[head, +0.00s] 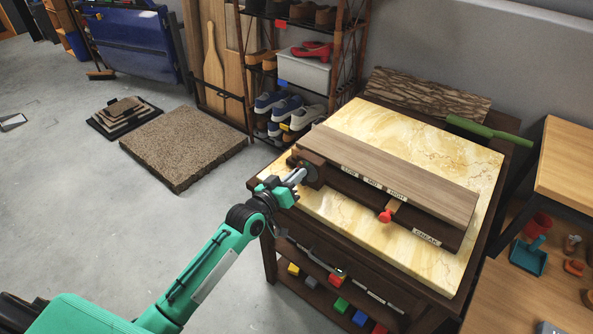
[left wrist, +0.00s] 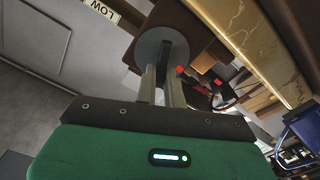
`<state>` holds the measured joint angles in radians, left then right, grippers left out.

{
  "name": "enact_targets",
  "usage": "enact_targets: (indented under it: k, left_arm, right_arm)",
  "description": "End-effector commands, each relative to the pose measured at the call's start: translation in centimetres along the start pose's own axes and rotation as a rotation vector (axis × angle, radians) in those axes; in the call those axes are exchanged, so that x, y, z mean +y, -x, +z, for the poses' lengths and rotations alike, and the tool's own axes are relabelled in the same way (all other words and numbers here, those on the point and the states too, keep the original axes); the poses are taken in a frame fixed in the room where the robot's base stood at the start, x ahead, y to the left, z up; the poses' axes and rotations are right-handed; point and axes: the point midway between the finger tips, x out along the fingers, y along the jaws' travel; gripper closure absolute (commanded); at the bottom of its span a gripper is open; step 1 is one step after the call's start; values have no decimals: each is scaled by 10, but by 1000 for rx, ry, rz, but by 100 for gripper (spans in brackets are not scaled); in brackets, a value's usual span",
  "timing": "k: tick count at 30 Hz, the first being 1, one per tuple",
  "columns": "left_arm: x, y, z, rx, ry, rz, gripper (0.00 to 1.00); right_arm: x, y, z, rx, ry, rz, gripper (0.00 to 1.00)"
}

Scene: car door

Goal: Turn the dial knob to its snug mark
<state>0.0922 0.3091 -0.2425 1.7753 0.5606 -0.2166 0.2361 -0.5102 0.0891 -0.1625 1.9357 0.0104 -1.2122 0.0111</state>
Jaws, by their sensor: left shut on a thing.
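The dial knob sits on the left end of a long dark wooden fixture (head: 397,172) on a marble-topped table. Its round grey disc (head: 311,169) shows there in the head view, and the disc (left wrist: 150,47) also faces me in the left wrist view. My left gripper (head: 298,176) is at this end of the fixture, its two grey fingers (left wrist: 163,72) reaching to the disc and shut on the knob. The fingers hide the grasped part, and I cannot make out a pointer or the snug mark. My right gripper is not in view.
A red knob (head: 385,216) sticks out from the fixture's front, near small white labels; one label (left wrist: 99,12) reads LOW. A shoe rack (head: 335,75) stands behind.

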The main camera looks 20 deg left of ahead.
Motion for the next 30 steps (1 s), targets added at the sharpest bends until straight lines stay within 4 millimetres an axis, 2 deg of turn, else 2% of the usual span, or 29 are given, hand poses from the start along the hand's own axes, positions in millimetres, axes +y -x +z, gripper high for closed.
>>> enact_targets:
  k: [13, 29, 30]
  left_arm:
    - [-3, 0, 0, 0, 212, -1, 100]
    - [-4, 0, 1, 1, 236, 0, 100]
    - [-4, 0, 1, 1, 236, 0, 84]
  right_arm:
    - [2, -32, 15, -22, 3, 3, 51]
    - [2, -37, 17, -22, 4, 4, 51]
    - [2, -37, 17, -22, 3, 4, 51]
